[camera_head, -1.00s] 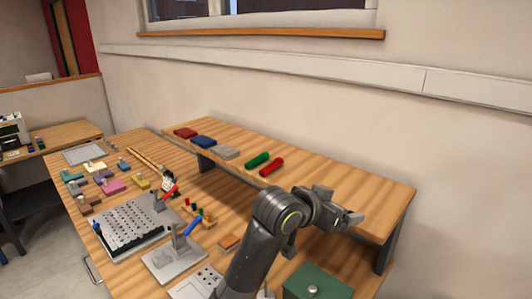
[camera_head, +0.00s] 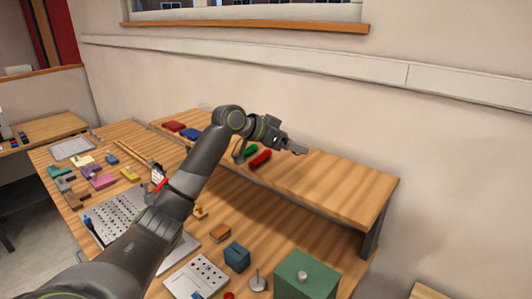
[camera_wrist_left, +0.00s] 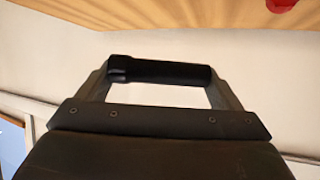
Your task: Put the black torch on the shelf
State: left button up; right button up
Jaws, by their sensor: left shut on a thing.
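The black torch (camera_wrist_left: 160,73) lies crosswise between the two fingers of my left gripper in the left wrist view, held at both ends. In the head view my left gripper (camera_head: 297,149) is over the raised wooden shelf (camera_head: 335,185), to the right of the red torch. I cannot make out the black torch there. A green torch (camera_head: 250,151) and a red torch (camera_head: 261,158) lie on the shelf beside my wrist. The shelf also shows at the top of the left wrist view (camera_wrist_left: 170,12). My right gripper is not in view.
The shelf's right half is bare. A red block (camera_head: 174,126) and a blue block (camera_head: 190,133) lie at its left end. On the bench below are a green box (camera_head: 305,277), a dark blue box (camera_head: 237,256) and a perforated plate (camera_head: 118,215). A wall stands behind.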

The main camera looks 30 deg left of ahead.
pick_arm(q)
jog(key=p, duration=0.1)
send_over(288, 175)
jog(key=f, duration=0.4)
jog(key=shift+a+f, duration=0.2)
jog(key=shift+f, duration=0.1)
notch_tip(288, 175, down, 3)
jog(key=shift+d+f+p, duration=0.1)
jog(key=shift+p, duration=0.7)
jog(key=shift+f, duration=0.2)
jog(key=shift+f, duration=0.1)
jog(key=o, duration=0.8)
